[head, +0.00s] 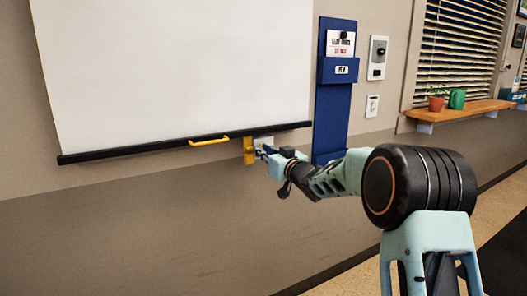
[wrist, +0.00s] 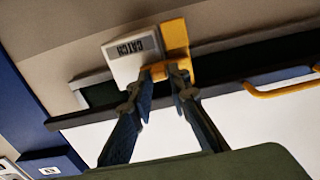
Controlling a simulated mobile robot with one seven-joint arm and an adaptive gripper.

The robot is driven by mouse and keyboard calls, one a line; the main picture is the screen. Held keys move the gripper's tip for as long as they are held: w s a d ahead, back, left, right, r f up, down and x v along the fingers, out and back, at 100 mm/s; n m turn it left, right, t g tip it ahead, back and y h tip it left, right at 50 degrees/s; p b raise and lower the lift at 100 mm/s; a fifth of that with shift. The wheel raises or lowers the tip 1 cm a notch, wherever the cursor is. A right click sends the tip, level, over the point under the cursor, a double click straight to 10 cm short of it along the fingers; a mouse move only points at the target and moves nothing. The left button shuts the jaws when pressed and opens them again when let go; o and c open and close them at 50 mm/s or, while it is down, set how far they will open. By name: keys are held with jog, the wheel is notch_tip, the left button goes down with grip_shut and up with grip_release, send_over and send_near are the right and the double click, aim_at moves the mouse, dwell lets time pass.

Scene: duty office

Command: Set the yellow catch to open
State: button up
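The yellow catch (head: 249,150) sits at the lower edge of the white screen, on the black bar, near its right end. In the wrist view the catch (wrist: 177,48) stands beside a white plate marked CATCH (wrist: 133,52), and its short yellow tab points toward me. My gripper (head: 265,152) is at the catch from the right. In the wrist view my gripper's fingertips (wrist: 162,77) come close together on either side of the tab, with little visible gap. The catch's setting cannot be read, as the fingers hide part of it.
A yellow handle (head: 209,141) is on the black bar (head: 130,151) left of the catch. A blue wall panel (head: 332,112) with a box stands to the right. A wooden shelf (head: 462,111) with pots is farther right. The wall below the bar is clear.

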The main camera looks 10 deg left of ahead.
grip_shut()
jog(key=shift+d, duration=0.1)
jog(key=shift+w+d+r+p, duration=0.1)
jog(key=shift+w+d+p, duration=0.4)
jog(key=shift+d+p, duration=0.25)
jog(key=shift+w+d+p, duration=0.5)
jog(key=shift+d+p, duration=0.1)
jog(key=shift+d, duration=0.1)
jog(key=shift+o, duration=2.4)
grip_release()
jog(key=shift+d, duration=0.1)
